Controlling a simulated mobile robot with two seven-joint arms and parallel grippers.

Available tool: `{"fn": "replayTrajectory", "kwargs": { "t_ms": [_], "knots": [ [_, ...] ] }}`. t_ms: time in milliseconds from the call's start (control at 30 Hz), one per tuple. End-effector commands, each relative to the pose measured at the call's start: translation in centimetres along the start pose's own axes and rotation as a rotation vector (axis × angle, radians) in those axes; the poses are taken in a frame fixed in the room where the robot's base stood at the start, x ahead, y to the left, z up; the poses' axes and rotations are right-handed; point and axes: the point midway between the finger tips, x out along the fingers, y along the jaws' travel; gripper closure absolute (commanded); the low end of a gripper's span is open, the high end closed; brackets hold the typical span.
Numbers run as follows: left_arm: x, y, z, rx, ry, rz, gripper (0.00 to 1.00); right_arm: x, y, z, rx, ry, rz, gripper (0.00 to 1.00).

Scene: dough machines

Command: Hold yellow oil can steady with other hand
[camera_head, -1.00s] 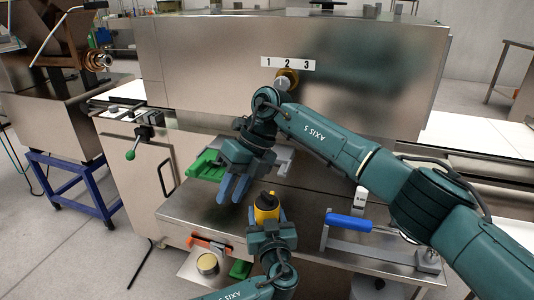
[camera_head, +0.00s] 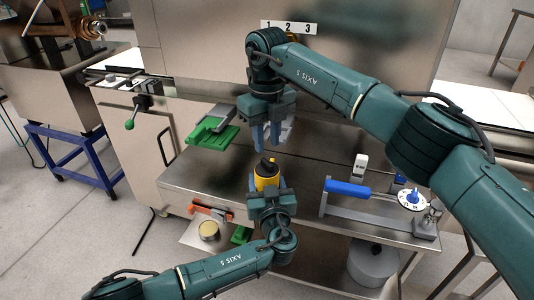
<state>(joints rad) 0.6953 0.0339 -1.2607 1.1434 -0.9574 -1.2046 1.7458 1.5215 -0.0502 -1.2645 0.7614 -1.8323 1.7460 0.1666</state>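The yellow oil can (camera_head: 266,182) with its dark top stands upright at the front edge of the steel table, below the middle of the head view. My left gripper (camera_head: 267,187) comes from below with one finger on each side of the can and appears shut on it. It hides the can's lower part. My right gripper (camera_head: 267,142) points down just above and behind the can. Its two blue fingers are apart with nothing between them, and it does not touch the can.
The steel table (camera_head: 190,178) carries a green-and-grey part (camera_head: 212,131) at left and a blue-handled lever (camera_head: 348,188) at right. A round dial (camera_head: 412,199) sits further right.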

Motion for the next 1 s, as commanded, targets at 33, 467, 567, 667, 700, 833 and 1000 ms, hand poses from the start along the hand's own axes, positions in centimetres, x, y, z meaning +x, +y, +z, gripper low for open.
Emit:
{"fn": "replayTrajectory", "kwargs": {
  "t_ms": [33, 467, 567, 667, 700, 833, 1000],
  "knots": [
    [0.0, 0.0, 0.0, 0.0, 0.0, 0.0, 0.73, 0.5, 0.0, 0.0, 0.0, 0.001, 0.001, 0.73],
    [0.0, 0.0, 0.0, 0.0, 0.0, 0.0, 0.73, 3.9, 0.0, 0.0, 0.0, -0.001, 0.0, 0.73],
    [0.0, 0.0, 0.0, 0.0, 0.0, 0.0, 0.73, 4.2, 0.0, 0.0, 0.0, -0.002, 0.0, 0.73],
    [0.0, 0.0, 0.0, 0.0, 0.0, 0.0, 0.73, 4.3, 0.0, 0.0, 0.0, -0.002, -0.001, 0.73],
    [0.0, 0.0, 0.0, 0.0, 0.0, 0.0, 0.73, 4.5, 0.0, 0.0, 0.0, -0.001, -0.001, 0.73],
    [0.0, 0.0, 0.0, 0.0, 0.0, 0.0, 0.73, 4.8, 0.0, 0.0, 0.0, 0.0, -0.001, 0.73],
    [0.0, 0.0, 0.0, 0.0, 0.0, 0.0, 0.73, 4.8, 0.0, 0.0, 0.0, -0.001, 0.0, 0.73]
  ]
}}
